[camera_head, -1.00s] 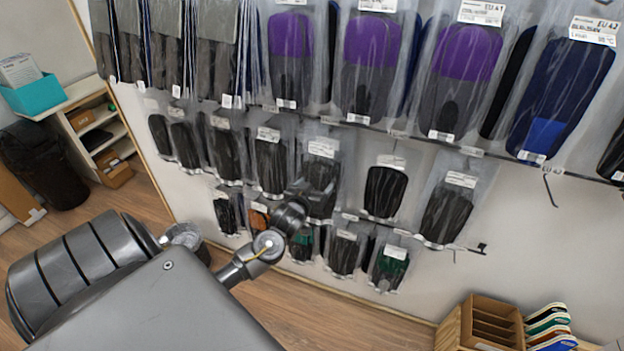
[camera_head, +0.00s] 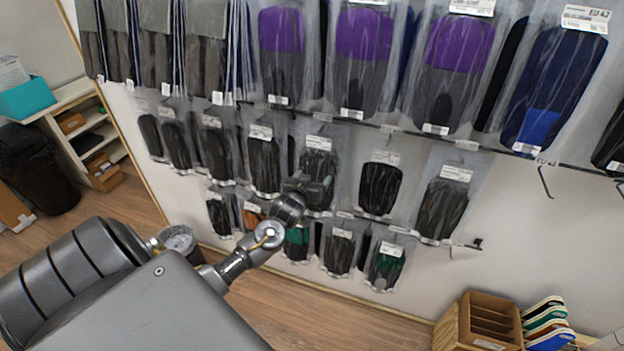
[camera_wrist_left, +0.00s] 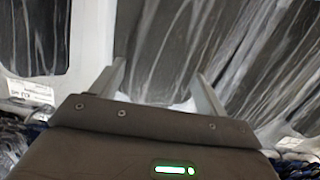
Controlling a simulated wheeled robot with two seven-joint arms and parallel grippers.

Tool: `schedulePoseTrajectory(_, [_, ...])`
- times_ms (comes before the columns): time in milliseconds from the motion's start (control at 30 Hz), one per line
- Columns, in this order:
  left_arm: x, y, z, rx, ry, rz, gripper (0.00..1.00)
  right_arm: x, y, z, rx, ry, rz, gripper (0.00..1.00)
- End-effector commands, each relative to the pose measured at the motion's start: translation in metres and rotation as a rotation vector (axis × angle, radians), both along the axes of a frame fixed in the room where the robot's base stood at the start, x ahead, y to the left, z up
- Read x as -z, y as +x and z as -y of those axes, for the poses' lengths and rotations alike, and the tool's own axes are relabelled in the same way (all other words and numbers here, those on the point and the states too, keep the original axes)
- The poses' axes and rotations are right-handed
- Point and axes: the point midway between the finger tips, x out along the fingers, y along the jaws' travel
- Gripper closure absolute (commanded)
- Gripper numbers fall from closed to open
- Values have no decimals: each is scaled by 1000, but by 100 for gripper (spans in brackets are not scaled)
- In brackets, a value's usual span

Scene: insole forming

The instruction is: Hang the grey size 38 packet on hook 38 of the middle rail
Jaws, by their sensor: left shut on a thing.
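My left gripper (camera_head: 318,187) is among the packets below the middle rail (camera_head: 411,134) in the head view. It is shut on a packet, which seems to be the clear one with dark grey contents and a white label (camera_head: 318,158). The gripper covers part of this packet, and its size print is too small to read. In the left wrist view, the fingers (camera_wrist_left: 160,85) point at clear plastic with dark grey contents. I cannot tell whether the packet is on a hook. The number of hook 38 is not legible. My right gripper is not in view.
Dark packets (camera_head: 381,188) hang close on both sides of the gripper. Purple-topped packets (camera_head: 365,60) hang above, and smaller ones (camera_head: 385,265) hang on a lower rail. A bare hook (camera_head: 545,183) is at the right. A wooden rack (camera_head: 478,322) stands on the floor.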

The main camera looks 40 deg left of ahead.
Motion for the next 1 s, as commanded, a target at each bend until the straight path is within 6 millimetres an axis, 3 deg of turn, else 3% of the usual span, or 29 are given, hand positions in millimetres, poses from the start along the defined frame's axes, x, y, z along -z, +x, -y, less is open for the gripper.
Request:
schedulePoseTrajectory(400, [0,0,0,0,0,0,49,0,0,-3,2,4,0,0])
schedulePoseTrajectory(433, [0,0,0,0,0,0,24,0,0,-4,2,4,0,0])
schedulePoseTrajectory(600, [0,0,0,0,0,0,1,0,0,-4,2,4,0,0])
schedulePoseTrajectory(867, [1,-2,0,0,0,-1,0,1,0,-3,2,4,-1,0])
schedulePoseTrajectory(1000, [0,-13,5,1,-1,-2,0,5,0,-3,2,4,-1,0])
